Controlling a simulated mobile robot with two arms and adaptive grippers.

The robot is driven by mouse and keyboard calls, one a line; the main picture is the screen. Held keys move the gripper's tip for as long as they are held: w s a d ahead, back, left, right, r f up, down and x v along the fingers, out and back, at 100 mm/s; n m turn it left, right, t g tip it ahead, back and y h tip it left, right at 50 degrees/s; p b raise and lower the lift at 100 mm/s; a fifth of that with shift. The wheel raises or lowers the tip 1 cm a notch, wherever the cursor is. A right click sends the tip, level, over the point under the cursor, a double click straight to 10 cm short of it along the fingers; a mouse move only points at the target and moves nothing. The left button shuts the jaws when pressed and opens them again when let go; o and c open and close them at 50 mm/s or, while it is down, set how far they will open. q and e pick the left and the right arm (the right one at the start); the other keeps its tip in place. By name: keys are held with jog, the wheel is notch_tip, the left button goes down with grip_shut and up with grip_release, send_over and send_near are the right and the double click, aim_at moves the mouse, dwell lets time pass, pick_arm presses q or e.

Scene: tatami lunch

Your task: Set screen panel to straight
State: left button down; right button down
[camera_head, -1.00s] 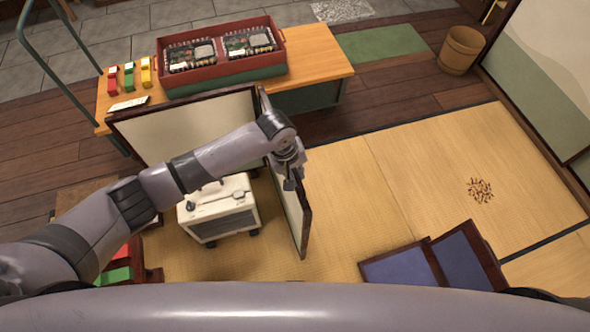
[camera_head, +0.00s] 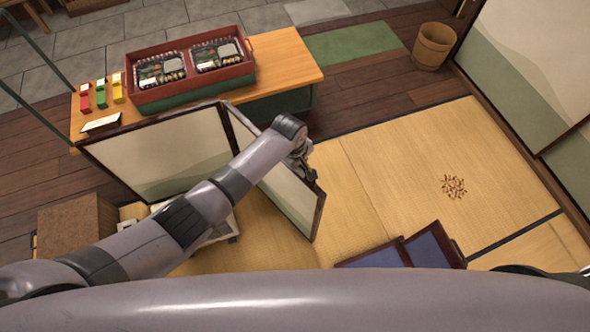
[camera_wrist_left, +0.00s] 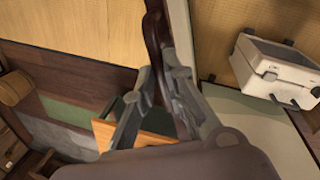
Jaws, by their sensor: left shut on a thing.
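A folding screen with dark frames stands on the tatami. Its left panel (camera_head: 160,155) is cream and pale green, and its right panel (camera_head: 290,203) meets it at a hinge near the table. The two panels stand at an angle, with the right one slanting toward the lower right. My left gripper (camera_head: 305,172) is shut on the right panel's outer upright edge. In the left wrist view the fingers (camera_wrist_left: 160,88) are on either side of the dark frame (camera_wrist_left: 154,38). My arm hides part of both panels. My right gripper is not in view.
A table (camera_head: 286,73) with a red bento tray (camera_head: 143,97) stands behind the screen. A white case (camera_wrist_left: 282,72) is near the panel, mostly hidden by my arm in the head view. Blue floor seats (camera_head: 428,246) lie front right. Open tatami (camera_head: 410,165) lies to the right.

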pick_arm(q)
jog(key=c, duration=1.7)
grip_release()
jog(key=shift+w, duration=0.1)
jog(key=shift+o, duration=0.2)
notch_tip(320, 180, up, 12)
jog(key=s+a, duration=0.1)
jog(key=shift+s+a, duration=0.25)
jog(key=shift+a, duration=0.1)
jog(key=shift+f, duration=0.15)
